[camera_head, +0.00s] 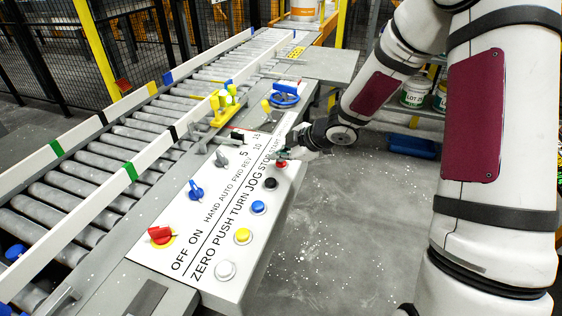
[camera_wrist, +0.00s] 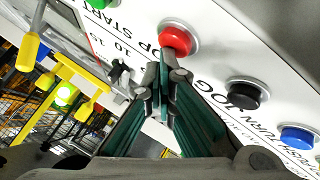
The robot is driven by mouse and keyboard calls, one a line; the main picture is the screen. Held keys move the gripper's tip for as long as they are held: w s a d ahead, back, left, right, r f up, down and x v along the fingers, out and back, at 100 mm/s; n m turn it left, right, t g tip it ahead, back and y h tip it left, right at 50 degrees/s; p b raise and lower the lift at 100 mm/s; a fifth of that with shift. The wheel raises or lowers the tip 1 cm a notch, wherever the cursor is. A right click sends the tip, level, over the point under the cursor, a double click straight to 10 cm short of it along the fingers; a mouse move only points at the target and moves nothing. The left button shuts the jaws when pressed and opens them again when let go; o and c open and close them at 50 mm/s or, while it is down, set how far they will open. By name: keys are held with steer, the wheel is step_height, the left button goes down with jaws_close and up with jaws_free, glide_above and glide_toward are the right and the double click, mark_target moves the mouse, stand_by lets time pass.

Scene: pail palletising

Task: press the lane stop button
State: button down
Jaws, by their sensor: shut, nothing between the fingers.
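The red stop button (camera_head: 281,164) sits in a pale ring on the white control panel (camera_head: 206,262), in line with the STOP lettering. In the wrist view the red button (camera_wrist: 175,40) shows close ahead, just above and right of the fingertips. My gripper (camera_head: 284,154) is over the far end of the button row, by the red button. In the wrist view my gripper (camera_wrist: 164,78) is shut and empty, its tips overlapping the label beside the button. Whether the tips touch the panel or the button cannot be told.
A yellow button (camera_head: 243,236) and red knob (camera_head: 160,235) are nearer. A roller conveyor (camera_head: 85,202) runs along the left. Floor right of the panel is clear.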

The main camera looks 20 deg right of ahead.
mark_target(280, 164)
steer(key=shift+f, duration=0.15)
stand_by(0.4)
steer(key=shift+r+p, duration=0.95)
steer(key=shift+p, duration=0.3)
step_height(280, 164, up, 5)
steer(key=p, duration=0.6)
